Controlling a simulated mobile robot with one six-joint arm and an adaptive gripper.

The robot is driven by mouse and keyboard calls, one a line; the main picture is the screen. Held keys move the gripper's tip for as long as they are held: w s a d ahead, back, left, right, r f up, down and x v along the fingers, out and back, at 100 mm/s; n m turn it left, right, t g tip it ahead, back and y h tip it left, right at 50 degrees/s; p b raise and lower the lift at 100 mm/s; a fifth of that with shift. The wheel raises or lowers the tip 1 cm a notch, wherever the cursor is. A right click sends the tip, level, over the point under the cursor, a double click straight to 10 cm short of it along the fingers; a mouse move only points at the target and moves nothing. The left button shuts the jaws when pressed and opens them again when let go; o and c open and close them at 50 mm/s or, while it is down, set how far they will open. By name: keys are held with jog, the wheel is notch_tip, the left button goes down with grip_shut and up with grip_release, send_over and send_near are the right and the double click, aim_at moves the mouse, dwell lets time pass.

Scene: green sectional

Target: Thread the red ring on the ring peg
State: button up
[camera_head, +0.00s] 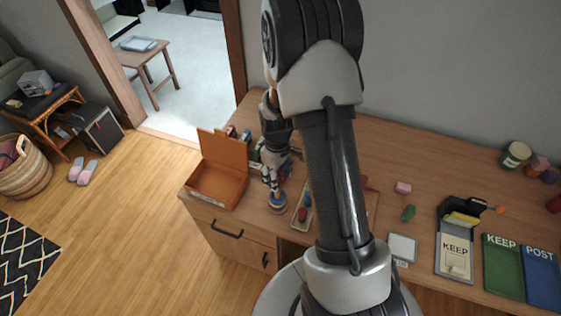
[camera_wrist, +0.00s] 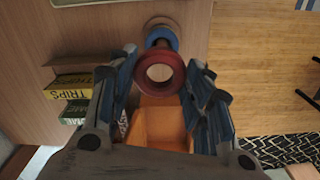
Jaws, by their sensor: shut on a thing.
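The red ring (camera_wrist: 160,73) is between the two fingertips of my gripper (camera_wrist: 162,68) in the wrist view, with its hole facing the camera. My gripper is shut on it. The ring peg (camera_wrist: 158,22) is just beyond the ring in that view, with a blue ring (camera_wrist: 163,38) around it. The red ring partly hides the blue one. In the head view my gripper (camera_head: 270,183) is right above the blue ring on the peg (camera_head: 277,200), near the table's front edge. I cannot make out the red ring clearly there, nor whether it touches the peg.
An open orange box (camera_head: 217,183) stands close on the left of the peg; it also shows in the wrist view (camera_wrist: 165,127). A tray with small pieces (camera_head: 303,207) is close on the right. Books (camera_wrist: 70,88) stand nearby. Keep and post trays (camera_head: 503,268) are far right.

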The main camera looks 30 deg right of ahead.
jog(key=shift+s+a+f, duration=0.15)
jog(key=shift+f+b, duration=2.9)
jog(key=shift+f, duration=1.05)
jog(key=o, duration=0.9)
jog(key=shift+c, duration=0.2)
notch_tip(320, 180, up, 12)
